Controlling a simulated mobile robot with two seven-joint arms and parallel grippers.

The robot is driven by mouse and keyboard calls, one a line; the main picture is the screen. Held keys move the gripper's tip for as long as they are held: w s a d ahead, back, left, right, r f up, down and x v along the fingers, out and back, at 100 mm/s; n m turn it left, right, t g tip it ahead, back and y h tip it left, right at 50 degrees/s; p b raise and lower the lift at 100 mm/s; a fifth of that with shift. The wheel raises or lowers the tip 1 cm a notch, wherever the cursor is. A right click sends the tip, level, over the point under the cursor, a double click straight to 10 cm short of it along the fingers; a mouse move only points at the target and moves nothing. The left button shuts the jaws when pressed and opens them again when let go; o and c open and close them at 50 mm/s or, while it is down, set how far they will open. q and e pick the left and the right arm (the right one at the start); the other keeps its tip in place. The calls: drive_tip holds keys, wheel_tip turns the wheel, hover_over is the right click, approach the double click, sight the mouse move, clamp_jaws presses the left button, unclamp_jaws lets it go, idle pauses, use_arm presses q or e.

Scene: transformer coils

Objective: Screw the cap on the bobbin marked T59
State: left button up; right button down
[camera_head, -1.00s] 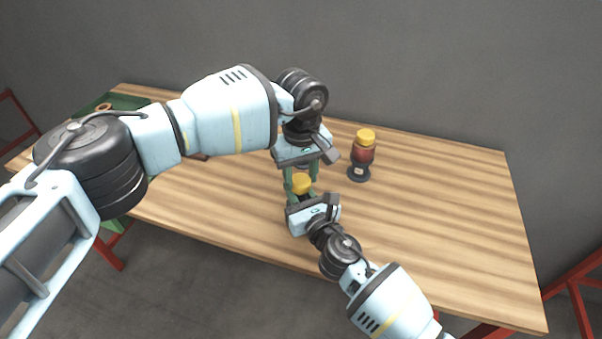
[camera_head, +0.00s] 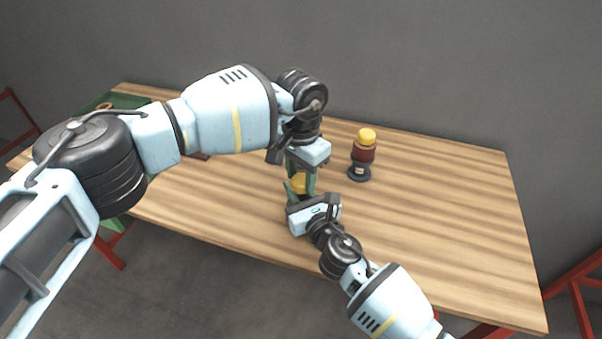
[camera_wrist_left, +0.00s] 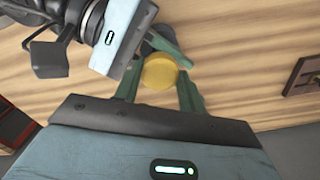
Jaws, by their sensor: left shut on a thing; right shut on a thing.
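A yellow cap (camera_head: 298,186) sits between the green fingers of my left gripper (camera_head: 301,178), near the middle of the table. The left wrist view shows the round cap (camera_wrist_left: 159,72) between the two fingertips of my left gripper (camera_wrist_left: 160,80), which is shut on it. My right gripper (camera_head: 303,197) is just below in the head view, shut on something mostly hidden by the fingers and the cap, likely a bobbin. A second bobbin (camera_head: 363,154) stands upright to the right, with a yellow top, red-brown winding and a labelled black base. The label is too small to read.
A green tray (camera_head: 128,101) with a copper-coloured ring (camera_head: 104,106) lies at the back left, partly behind my left arm. A small dark brown thing shows beside that arm. The right part of the wooden table (camera_head: 450,215) is clear.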

use_arm(q)
drive_tip(key=o, duration=1)
drive_tip(key=shift+c, duration=0.2)
drive_tip(key=shift+r, duration=2.25)
drive_tip(key=shift+c, duration=0.3)
